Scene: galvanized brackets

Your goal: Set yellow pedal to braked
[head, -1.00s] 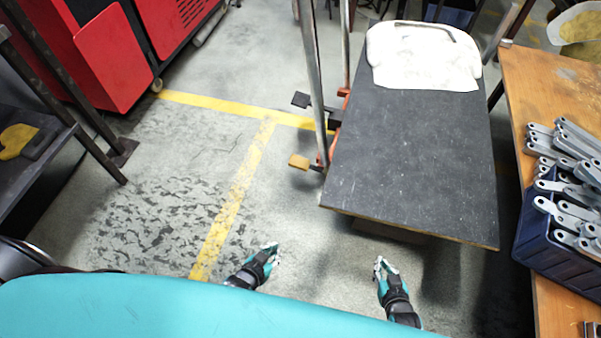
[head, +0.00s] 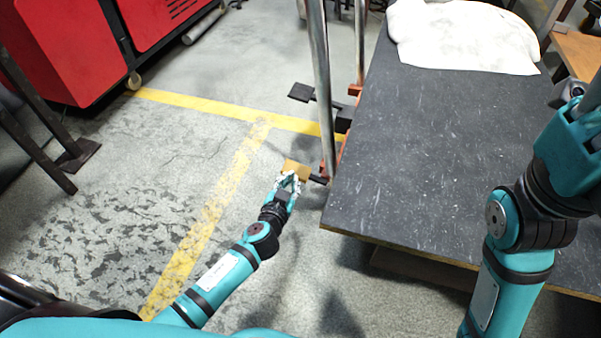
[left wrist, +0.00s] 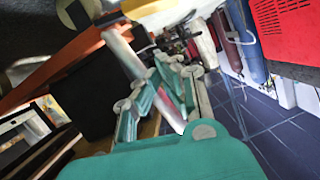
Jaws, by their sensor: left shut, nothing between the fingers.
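The yellow pedal (head: 296,167) sticks out to the left from the foot of the cart, low near the floor, in the head view. My left gripper (head: 288,178) is shut and empty, with its fingertips at the pedal's near edge and overlapping it in the picture. I cannot tell if they touch. In the left wrist view the closed fingers (left wrist: 165,85) point toward the cart's metal post and orange frame; I cannot make out the pedal there. My right arm rises at the right of the head view, but its gripper is out of the frame.
A black pedal (head: 301,92) sits farther back on the cart. The upright metal post (head: 320,80) stands just beyond the yellow pedal. The dark cart top (head: 430,150), with a white cloth (head: 460,35), fills the right.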

